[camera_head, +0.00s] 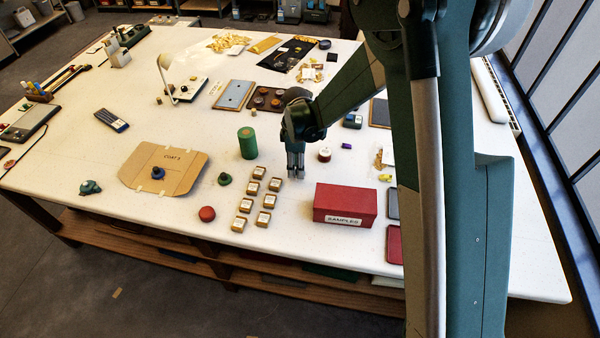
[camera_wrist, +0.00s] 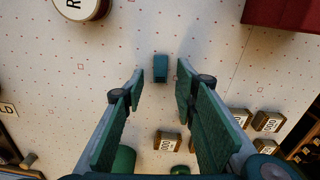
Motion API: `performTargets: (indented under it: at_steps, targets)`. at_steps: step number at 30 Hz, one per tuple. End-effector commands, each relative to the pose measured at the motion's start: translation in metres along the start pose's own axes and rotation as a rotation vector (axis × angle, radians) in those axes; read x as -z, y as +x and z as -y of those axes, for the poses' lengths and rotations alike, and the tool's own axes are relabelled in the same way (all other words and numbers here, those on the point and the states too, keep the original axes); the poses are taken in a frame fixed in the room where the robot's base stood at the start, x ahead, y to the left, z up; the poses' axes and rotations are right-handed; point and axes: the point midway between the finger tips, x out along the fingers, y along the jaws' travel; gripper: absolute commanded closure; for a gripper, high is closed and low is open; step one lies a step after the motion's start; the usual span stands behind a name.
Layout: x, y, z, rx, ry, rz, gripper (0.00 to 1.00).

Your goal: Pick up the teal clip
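The teal clip (camera_wrist: 160,68) is a small dark teal block lying on the white table. In the wrist view it sits just beyond my fingertips, near the middle of the gap between them. My gripper (camera_wrist: 158,88) is open and empty, one finger to each side of the clip's line. In the head view my gripper (camera_head: 296,177) points down over the table, between the green cylinder and the red box. I cannot make out the clip there; the gripper seems to hide it.
A red SAMPLES box (camera_head: 345,204) stands to the right. Several small labelled boxes (camera_head: 248,205) stand in front. A green cylinder (camera_head: 247,143) is to the left, and a round labelled jar (camera_head: 324,155) stands behind to the right. The table close around the clip is clear.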

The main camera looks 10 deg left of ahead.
Motion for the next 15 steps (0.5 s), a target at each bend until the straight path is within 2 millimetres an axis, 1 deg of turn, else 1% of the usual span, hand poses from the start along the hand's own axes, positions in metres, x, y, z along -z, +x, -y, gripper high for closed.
performTargets:
  at_steps: [5,15]
  targets:
    - [0.0000,0.0083,0.0002,0.000,0.000,0.000,0.71]
    - [-0.0001,0.0091,0.0002,0.000,0.000,0.000,0.71]
